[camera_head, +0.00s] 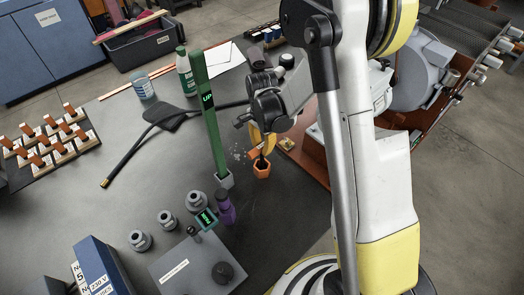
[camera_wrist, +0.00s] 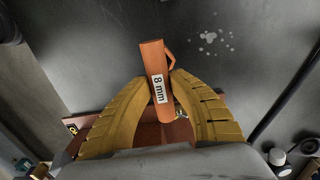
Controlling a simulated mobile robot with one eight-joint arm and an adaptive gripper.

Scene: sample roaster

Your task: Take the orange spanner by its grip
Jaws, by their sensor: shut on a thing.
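The orange spanner, marked "8 mm" (camera_wrist: 157,75), shows upright in the middle of the wrist view. My gripper (camera_wrist: 161,90) has its two yellow fingers closed on the spanner's grip, one on each side of the label. A small orange part of it shows behind the grip, to the right. In the head view my gripper (camera_head: 259,140) is low over the dark bench. There the spanner's orange hexagonal end (camera_head: 262,170) shows just below the fingers; the grip is partly hidden by them. I cannot tell whether the spanner touches the bench.
Grey round parts (camera_head: 140,240) stand at the front. Bare bench lies left of centre.

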